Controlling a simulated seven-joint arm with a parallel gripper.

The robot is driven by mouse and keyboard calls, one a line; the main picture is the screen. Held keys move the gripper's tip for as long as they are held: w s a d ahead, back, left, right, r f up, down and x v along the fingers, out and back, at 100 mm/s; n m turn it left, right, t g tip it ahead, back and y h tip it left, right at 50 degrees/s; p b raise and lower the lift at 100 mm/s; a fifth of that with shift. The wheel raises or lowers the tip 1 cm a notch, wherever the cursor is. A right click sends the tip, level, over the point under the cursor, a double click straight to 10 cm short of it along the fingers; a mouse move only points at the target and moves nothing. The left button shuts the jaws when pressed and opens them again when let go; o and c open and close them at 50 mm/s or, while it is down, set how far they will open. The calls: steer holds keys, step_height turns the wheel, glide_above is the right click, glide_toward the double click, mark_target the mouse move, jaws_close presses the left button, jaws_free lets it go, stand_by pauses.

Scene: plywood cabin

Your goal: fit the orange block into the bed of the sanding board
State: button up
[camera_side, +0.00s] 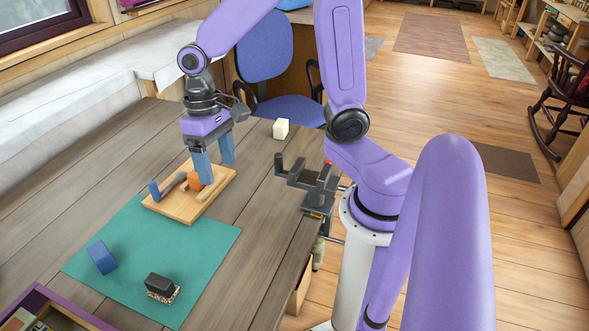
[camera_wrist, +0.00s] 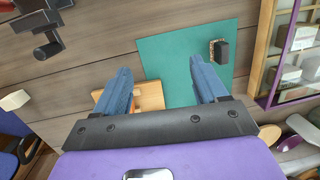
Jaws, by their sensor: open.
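The wooden sanding board (camera_side: 180,210) lies at the far edge of the teal mat. In the wrist view part of the board (camera_wrist: 152,97) shows between and behind my fingers. The fingers also show wide apart in the wrist view (camera_wrist: 160,64).
On the mat (camera_side: 130,240) are a blue block (camera_side: 101,257) and a dark block on a bristly base (camera_side: 161,287). A cream cube (camera_side: 281,128) stands on the far table. A grey vise (camera_side: 312,183) is at the right edge. A purple-rimmed tray (camera_side: 60,303) is at the near left.

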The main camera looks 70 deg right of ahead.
steer(key=s+d+r+n+t, duration=0.1)
steer(key=s+n, duration=1.1)
steer(key=s, duration=0.4)
steer(key=shift+d+n+h, duration=0.2)
steer(key=shift+n+h, duration=0.2)
